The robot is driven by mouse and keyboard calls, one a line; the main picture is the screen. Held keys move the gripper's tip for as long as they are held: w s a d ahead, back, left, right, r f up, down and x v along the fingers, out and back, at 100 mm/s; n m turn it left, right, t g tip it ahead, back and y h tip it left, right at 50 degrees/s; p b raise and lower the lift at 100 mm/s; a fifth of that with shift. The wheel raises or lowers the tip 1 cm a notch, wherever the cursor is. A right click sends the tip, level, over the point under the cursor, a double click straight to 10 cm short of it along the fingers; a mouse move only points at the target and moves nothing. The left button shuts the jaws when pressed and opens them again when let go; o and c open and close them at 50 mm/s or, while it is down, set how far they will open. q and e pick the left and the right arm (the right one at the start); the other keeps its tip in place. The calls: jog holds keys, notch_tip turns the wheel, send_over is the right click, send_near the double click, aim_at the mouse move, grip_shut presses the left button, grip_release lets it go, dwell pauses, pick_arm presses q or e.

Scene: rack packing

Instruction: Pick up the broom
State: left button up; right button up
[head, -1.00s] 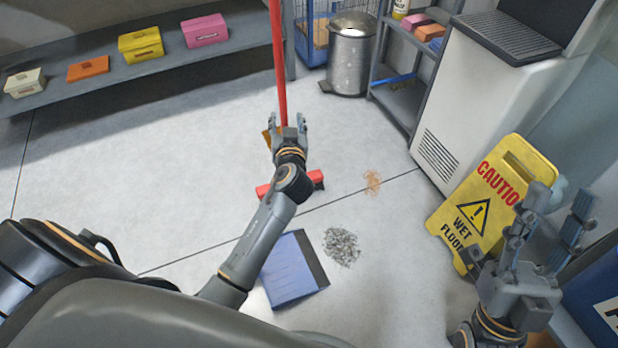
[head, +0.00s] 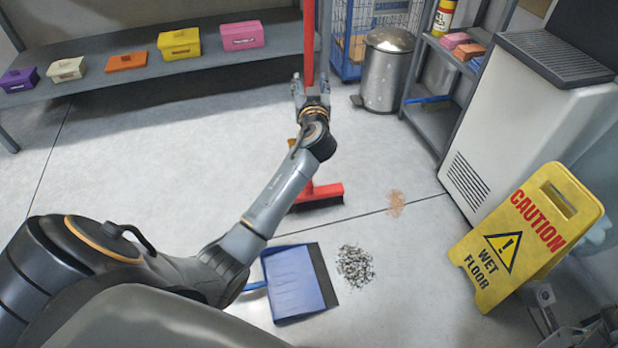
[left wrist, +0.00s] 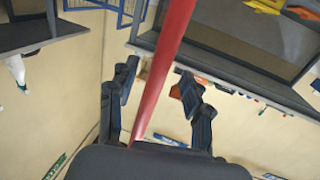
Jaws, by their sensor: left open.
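The red broom (head: 308,42) stands upright, with its red head (head: 322,194) on the floor. My left gripper (head: 311,88) is open at the broom's handle. In the left wrist view the handle (left wrist: 168,55) runs up between the two spread fingers of the left gripper (left wrist: 157,82), with gaps at both sides. Part of the handle is hidden behind the gripper and forearm. My right gripper (head: 575,322) shows only in part at the bottom right corner, away from the broom; its jaw state is unclear.
A blue dustpan (head: 293,280) lies on the floor beside a grey debris pile (head: 355,265). A brown spill (head: 396,203) is farther right. A yellow wet-floor sign (head: 525,240), a metal bin (head: 386,75) and a white machine (head: 530,120) stand right. A shelf (head: 110,88) with coloured boxes is behind left.

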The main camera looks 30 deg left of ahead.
aim_at(309, 77)
pick_arm(q)
jog(key=x, duration=0.1)
jog(key=b+x, duration=0.1)
jog(key=x, duration=0.1)
jog(key=shift+f, duration=0.25)
jog(key=shift+w+a+r, duration=0.1)
jog(key=shift+w+a, duration=0.2)
jog(key=shift+w, duration=0.05)
grip_shut()
jog(key=shift+r, duration=0.1)
